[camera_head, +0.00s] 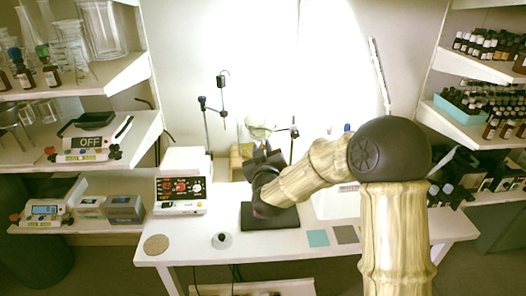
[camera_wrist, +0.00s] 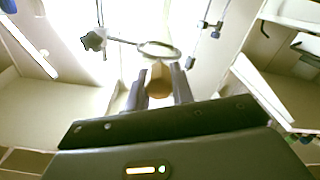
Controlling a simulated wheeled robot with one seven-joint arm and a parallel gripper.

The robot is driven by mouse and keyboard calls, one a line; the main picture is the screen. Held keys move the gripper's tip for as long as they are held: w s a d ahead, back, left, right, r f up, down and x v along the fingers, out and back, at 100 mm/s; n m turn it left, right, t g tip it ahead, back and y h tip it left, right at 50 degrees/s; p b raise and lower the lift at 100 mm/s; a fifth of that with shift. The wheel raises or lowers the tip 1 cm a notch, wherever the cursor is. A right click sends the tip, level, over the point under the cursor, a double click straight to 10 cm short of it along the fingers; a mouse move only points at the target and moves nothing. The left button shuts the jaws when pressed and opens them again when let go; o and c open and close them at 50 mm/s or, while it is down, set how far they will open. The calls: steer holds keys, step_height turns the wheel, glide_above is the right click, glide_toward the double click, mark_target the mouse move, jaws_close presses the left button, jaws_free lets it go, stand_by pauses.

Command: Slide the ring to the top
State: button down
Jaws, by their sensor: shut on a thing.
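A thin metal ring (camera_wrist: 159,49) shows in the wrist view, just beyond my fingertips. A rod runs from it left to a dark clamp (camera_wrist: 93,40) near an upright pole (camera_wrist: 100,12). My gripper (camera_wrist: 161,72) points at the ring, its fingers close around a small tan, rounded piece (camera_wrist: 159,84). I cannot tell what this piece is, or whether a finger touches the ring. In the head view my gripper (camera_head: 262,160) is above the black stand base (camera_head: 270,217); the arm hides much of the stand.
A white device with a control panel (camera_head: 181,190) stands on the table left of the base. A cork mat (camera_head: 157,244) and a teal square (camera_head: 317,238) lie near the front edge. Another stand (camera_head: 208,130) is behind. Shelves with glassware and bottles flank the table.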

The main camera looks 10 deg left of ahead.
steer(key=shift+r, duration=0.5)
steer(key=c, duration=1.4)
jaws_free()
steer(key=shift+o, duration=1)
steer(key=shift+f, duration=0.2)
steer(key=s+d+b, duration=0.3)
steer(key=s, duration=1.3)
steer(key=shift+s+d+b, duration=0.2)
steer(key=shift+s+b, duration=0.1)
steer(key=shift+s, duration=0.1)
steer(key=shift+s, duration=0.15)
